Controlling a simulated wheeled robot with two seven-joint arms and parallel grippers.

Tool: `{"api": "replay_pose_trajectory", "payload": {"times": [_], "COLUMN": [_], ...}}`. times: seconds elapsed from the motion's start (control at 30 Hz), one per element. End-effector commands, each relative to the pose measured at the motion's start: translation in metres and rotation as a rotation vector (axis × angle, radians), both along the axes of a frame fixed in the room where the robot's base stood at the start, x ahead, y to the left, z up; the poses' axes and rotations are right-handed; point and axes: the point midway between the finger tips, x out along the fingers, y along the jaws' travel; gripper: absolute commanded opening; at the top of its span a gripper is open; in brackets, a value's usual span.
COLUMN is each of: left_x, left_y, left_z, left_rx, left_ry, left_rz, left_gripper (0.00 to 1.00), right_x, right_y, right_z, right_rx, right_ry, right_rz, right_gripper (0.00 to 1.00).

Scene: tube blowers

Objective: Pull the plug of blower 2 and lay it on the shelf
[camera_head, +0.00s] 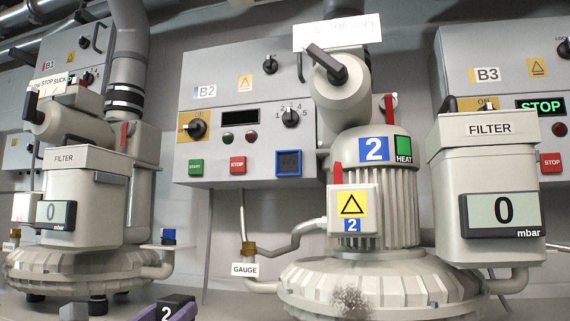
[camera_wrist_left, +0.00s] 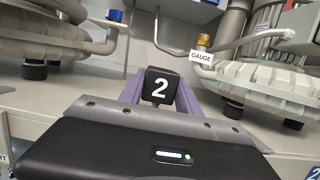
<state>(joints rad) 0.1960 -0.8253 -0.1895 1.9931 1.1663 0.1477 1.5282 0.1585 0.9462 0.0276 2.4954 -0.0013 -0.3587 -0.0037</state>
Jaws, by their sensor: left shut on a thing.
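My left gripper (camera_wrist_left: 158,92) has purple fingers and is shut on a black plug (camera_wrist_left: 159,85) with a white "2". The plug is upright in the left wrist view, clear of the fittings behind it. It also shows at the bottom edge of the head view (camera_head: 172,306), partly cut off. Blower 2 (camera_head: 375,185) stands right of centre in the head view, with a "2" terminal box (camera_head: 353,208) on its front. My right gripper is not in view.
A brass fitting (camera_head: 249,248) with a GAUGE tag (camera_head: 245,269) ends a pipe left of blower 2. Blower 1 (camera_head: 75,200) stands at the left. A FILTER box (camera_head: 488,185) is at the right. The ledge (camera_wrist_left: 215,115) between the blowers looks clear.

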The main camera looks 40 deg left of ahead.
Motion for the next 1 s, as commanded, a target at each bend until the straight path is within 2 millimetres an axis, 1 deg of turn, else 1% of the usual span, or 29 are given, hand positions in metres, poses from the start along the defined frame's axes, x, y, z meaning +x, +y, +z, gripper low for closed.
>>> {"api": "replay_pose_trajectory", "payload": {"times": [0.37,1.0], "left_x": [0.0,-0.0001], "left_y": [0.0,0.0], "left_z": [-0.0001,-0.0094], "left_rx": [0.0,0.0], "left_ry": [-0.001,-0.001], "left_rz": [0.0,0.0], "left_gripper": [0.0,0.0], "right_x": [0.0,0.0], "right_y": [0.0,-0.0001], "right_z": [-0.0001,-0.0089], "right_rx": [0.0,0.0], "right_ry": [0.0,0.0], "right_rz": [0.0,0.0], "right_gripper": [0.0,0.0]}}
